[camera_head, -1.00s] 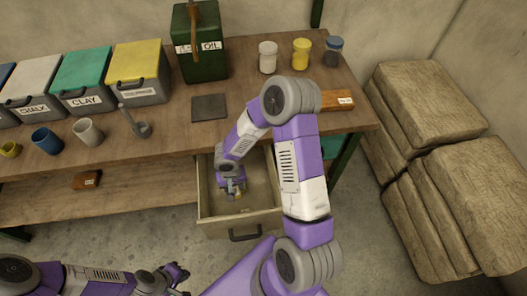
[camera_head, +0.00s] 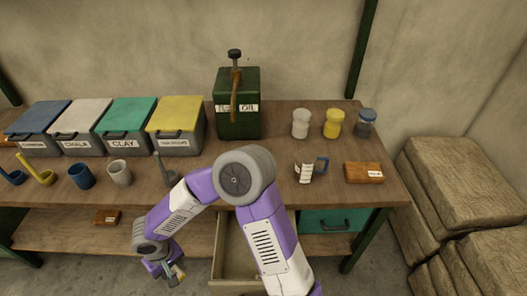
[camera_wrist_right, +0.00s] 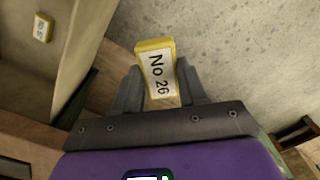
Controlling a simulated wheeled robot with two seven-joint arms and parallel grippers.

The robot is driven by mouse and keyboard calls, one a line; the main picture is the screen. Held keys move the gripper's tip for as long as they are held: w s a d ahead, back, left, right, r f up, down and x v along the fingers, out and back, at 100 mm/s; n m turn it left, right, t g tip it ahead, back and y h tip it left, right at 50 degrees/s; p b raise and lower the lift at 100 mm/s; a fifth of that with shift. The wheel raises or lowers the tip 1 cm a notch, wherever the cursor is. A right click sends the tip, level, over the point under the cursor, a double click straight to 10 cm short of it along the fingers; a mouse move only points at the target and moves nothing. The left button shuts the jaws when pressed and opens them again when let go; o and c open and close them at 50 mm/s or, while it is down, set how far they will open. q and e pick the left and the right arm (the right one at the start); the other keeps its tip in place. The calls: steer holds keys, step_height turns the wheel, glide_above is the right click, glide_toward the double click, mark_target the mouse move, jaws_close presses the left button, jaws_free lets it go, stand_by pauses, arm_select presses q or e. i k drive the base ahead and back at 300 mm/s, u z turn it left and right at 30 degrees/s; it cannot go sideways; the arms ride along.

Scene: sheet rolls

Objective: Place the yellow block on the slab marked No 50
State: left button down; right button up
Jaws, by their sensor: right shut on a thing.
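The yellow block (camera_wrist_right: 154,45) carries a white label reading No 26 and sits between the fingers of my right gripper (camera_wrist_right: 160,90). In the head view my right gripper (camera_head: 170,274) is low at the front left of the open drawer, off the table, with the yellow block (camera_head: 179,271) at its tip. One brown slab (camera_head: 364,173) with a small label lies at the table's right; another (camera_head: 106,217) lies on the lower shelf. Neither label can be read. My left gripper is out of view.
The open drawer (camera_head: 233,286) is below the table's front edge; another labelled block (camera_wrist_right: 43,28) lies inside it.

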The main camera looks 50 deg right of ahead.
mark_target(365, 169)
steer(key=u, duration=1.85)
steer(key=k, duration=1.65)
steer(key=z, duration=1.9)
